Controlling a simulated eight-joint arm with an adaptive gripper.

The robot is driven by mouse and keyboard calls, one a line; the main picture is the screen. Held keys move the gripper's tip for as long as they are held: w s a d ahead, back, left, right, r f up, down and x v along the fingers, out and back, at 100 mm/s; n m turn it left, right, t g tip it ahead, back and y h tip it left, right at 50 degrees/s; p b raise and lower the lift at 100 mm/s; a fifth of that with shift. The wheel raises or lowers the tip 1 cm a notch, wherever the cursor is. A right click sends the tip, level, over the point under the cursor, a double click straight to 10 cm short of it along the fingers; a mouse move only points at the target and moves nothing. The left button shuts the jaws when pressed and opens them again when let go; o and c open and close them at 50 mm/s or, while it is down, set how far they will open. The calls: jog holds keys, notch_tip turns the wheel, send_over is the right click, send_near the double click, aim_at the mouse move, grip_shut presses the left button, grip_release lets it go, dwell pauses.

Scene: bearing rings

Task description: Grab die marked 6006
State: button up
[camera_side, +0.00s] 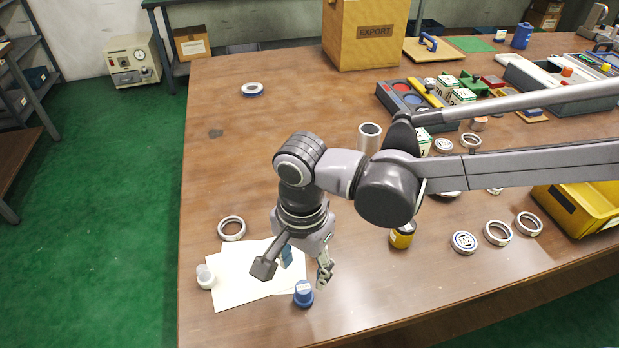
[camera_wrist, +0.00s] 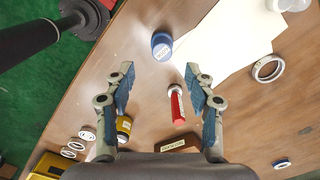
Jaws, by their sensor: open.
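No marking 6006 is legible in either view, so I cannot tell which thing bears it. A blue piece with a white label (camera_side: 303,293) stands on the table just below the paper in the side view. It also shows near the top of the wrist view (camera_wrist: 162,47), beyond my fingertips. My gripper (camera_side: 307,266) hangs over the paper's right part, its fingers apart and empty. In the wrist view, the gripper (camera_wrist: 159,72) has blue pads. A red cylinder with a pale end (camera_wrist: 176,104) shows between the fingers, apart from them; I cannot find it in the side view.
White paper (camera_side: 232,283) lies at the table's near left, with a white bottle (camera_side: 205,276) and a ring (camera_side: 231,229) beside it. A yellow jar (camera_side: 402,236), several rings (camera_side: 498,233) and a yellow bin (camera_side: 580,207) are to the right. The table's far left is mostly clear.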

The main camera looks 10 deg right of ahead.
aim_at(304, 287)
jog(key=shift+w+f, duration=0.2)
jog(key=shift+f, duration=4.1)
grip_shut()
